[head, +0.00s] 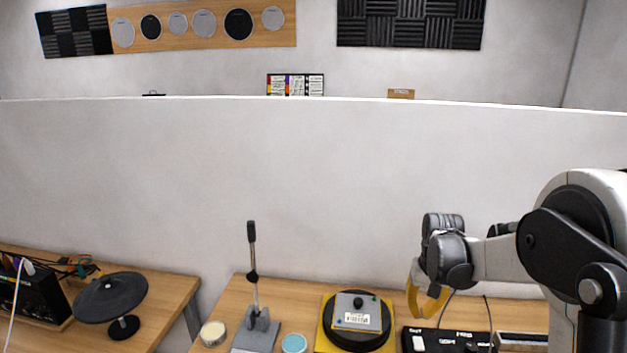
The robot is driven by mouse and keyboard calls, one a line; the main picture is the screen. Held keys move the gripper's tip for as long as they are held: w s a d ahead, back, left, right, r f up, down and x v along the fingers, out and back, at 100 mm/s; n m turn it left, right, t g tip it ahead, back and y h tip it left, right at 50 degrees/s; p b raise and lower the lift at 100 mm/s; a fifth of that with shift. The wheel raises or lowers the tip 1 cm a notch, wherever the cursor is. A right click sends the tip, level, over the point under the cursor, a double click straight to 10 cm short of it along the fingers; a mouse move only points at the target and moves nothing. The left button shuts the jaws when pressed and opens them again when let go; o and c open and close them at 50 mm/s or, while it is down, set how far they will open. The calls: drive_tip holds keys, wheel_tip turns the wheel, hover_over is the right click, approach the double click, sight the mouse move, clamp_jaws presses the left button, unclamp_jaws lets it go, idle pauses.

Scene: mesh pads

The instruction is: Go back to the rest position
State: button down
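My gripper (428,292) hangs at the end of my arm in the right half of the head view. Its yellow part points down over the back of the table. It is seen from the side, so I cannot tell whether its fingers are open or shut. I see nothing hanging from it. My white and black arm comes in from the right edge.
The wooden table (233,303) bears a grey lever stand (257,327), round cream (213,333) and blue (294,343) pads, a yellow-based device (358,322) and a black panel (447,341) below my gripper. A white partition (300,180) stands behind. A second table (165,300) is left.

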drive_tip(key=s+a+r+t+b, duration=0.2)
drive_tip(key=s+a+r, duration=0.2)
drive_tip(key=s+r, duration=0.2)
drive_tip(key=s+a+n+t+b, duration=0.1)
drive_tip(key=s+a+t+b, duration=0.1)
drive_tip(key=s, duration=0.6)
drive_tip(key=s+a+n+t+b, duration=0.1)
drive_tip(key=s+a, duration=0.3)
drive_tip(key=s, duration=0.5)
drive_tip(key=shift+a+r+t+b, duration=0.25)
drive_tip(key=shift+t+b, duration=0.15)
drive_tip(key=shift+t, duration=0.3)
